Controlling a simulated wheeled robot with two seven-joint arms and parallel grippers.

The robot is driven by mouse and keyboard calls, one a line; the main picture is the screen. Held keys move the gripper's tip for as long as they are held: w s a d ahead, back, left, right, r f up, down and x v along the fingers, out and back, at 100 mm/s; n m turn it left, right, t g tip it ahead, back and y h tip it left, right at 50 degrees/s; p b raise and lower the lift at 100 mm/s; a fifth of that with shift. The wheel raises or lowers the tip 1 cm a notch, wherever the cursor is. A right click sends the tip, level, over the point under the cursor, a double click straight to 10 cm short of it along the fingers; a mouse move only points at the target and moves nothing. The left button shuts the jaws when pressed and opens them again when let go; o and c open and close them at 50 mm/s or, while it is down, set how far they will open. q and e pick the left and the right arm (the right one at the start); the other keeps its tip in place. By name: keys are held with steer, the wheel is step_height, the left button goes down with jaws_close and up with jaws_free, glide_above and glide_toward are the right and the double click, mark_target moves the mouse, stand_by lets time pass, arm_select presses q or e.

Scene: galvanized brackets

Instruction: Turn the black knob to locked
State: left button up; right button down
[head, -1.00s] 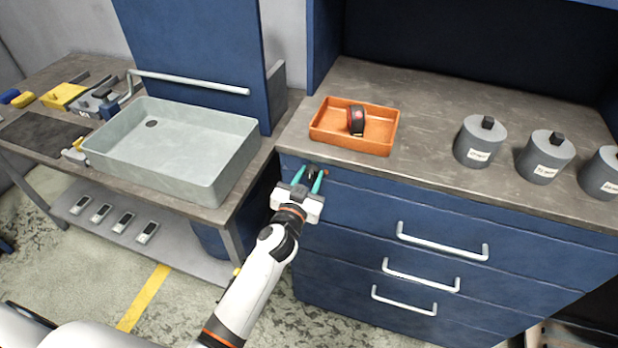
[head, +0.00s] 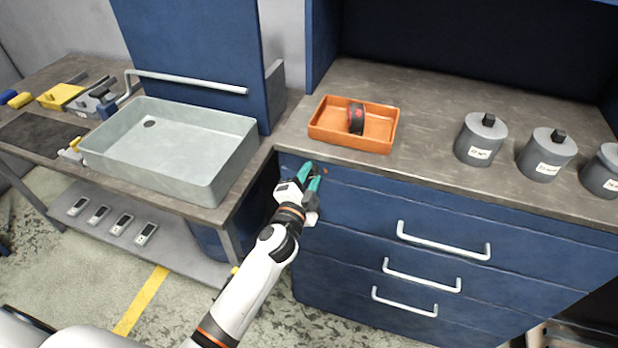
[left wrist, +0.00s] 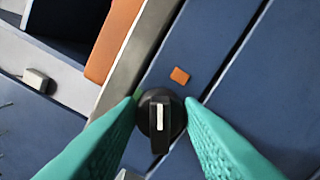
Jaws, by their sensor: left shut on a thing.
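The black knob (left wrist: 160,118) sits on the blue cabinet front, with a white pointer line on its face. In the left wrist view the line runs nearly straight up and down the picture. A small orange square mark (left wrist: 180,75) is on the panel above the knob and slightly right. My left gripper (head: 313,175) has teal fingers, and they are shut on the knob, one on each side, as the left wrist view (left wrist: 160,122) also shows. In the head view the fingers hide the knob. My right gripper is not in view.
Several grey canisters stand to the right. Drawer handles (head: 442,246) stick out from the cabinet front. A grey sink basin (head: 215,165) is at left.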

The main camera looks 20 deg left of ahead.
arm_select(q)
steer(key=m, duration=0.5)
steer(key=shift+f, duration=0.1)
steer(key=shift+m, duration=0.4)
stand_by(0.3)
steer(key=o, duration=0.9)
steer(key=shift+o, duration=0.2)
steer(key=s+b, duration=0.3)
steer(key=s, duration=0.9)
steer(key=shift+a, duration=0.2)
